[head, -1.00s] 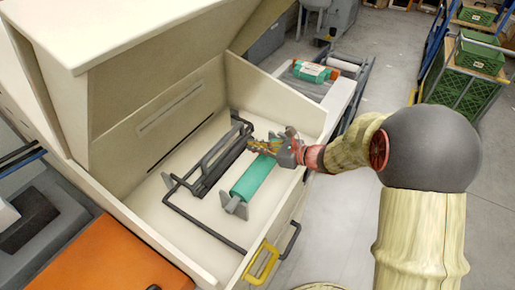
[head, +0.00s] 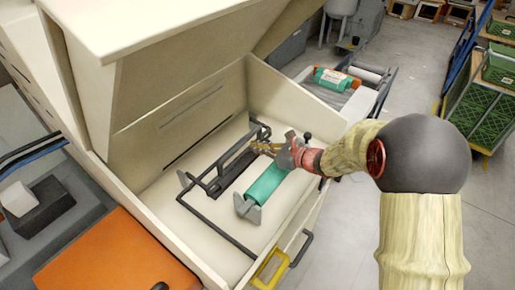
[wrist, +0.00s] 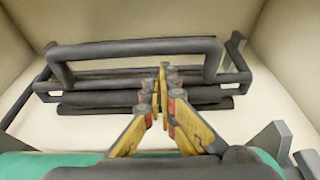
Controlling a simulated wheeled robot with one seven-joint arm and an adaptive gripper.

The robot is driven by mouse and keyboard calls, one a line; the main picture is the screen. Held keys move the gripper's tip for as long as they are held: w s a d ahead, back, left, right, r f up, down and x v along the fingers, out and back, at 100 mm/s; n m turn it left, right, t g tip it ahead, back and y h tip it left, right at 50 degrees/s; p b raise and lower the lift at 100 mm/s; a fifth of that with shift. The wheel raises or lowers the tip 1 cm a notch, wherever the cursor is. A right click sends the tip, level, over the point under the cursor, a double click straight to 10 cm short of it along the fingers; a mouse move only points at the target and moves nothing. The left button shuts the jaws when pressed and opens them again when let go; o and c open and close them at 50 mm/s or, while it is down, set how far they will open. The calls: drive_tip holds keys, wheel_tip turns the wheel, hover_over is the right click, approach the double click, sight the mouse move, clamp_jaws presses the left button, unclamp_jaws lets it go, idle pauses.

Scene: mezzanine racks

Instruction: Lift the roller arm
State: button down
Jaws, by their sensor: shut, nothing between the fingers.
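The roller arm is a dark grey tubular frame (head: 211,220) with a raised handle bar, lying inside the cream machine's open bay. In the wrist view its handle bar (wrist: 135,47) crosses the upper middle, with more dark bars beneath it. My gripper (head: 254,149) is over the bay near the far end of the handle bar. In the wrist view my yellow fingers (wrist: 162,76) are shut and empty, their tips overlapping the lower bars in the picture. I cannot tell whether they touch. A green roller (head: 266,184) lies beside the frame, partly under my gripper.
The bay is walled by cream panels, with a raised cream lid (head: 165,65) at upper left. A yellow handle (head: 268,270) is on the front. An orange surface (head: 115,262) lies at lower left.

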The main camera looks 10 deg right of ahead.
drive_tip(key=shift+r+p, duration=0.4)
drive_tip(key=shift+p, duration=0.25)
